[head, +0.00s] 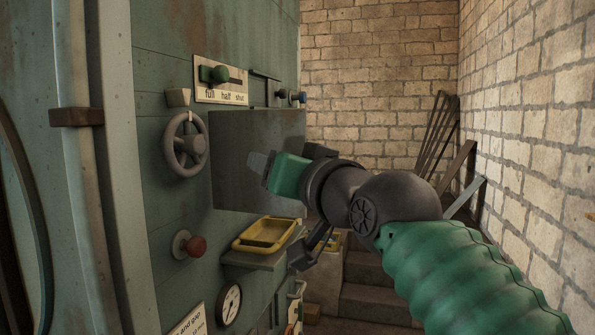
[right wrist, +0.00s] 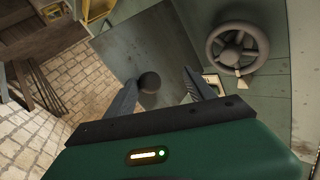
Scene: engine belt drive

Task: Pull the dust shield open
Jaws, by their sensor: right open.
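The dust shield appears to be the flat dark grey plate (head: 235,135) standing out from the green machine wall. In the right wrist view the plate (right wrist: 150,48) carries a dark round knob (right wrist: 149,83). My right gripper (head: 258,164) is in front of the plate in the head view, with its arm coming from the right. In the right wrist view its open fingers (right wrist: 158,78) lie on either side of the knob. I cannot tell whether they touch it. In the head view the knob is hidden behind my gripper. My left gripper is not in view.
A grey handwheel (head: 186,145) is left of the plate. A slider with a green knob (head: 216,75) is above. Stone walls and steps (head: 375,303) lie behind my arm.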

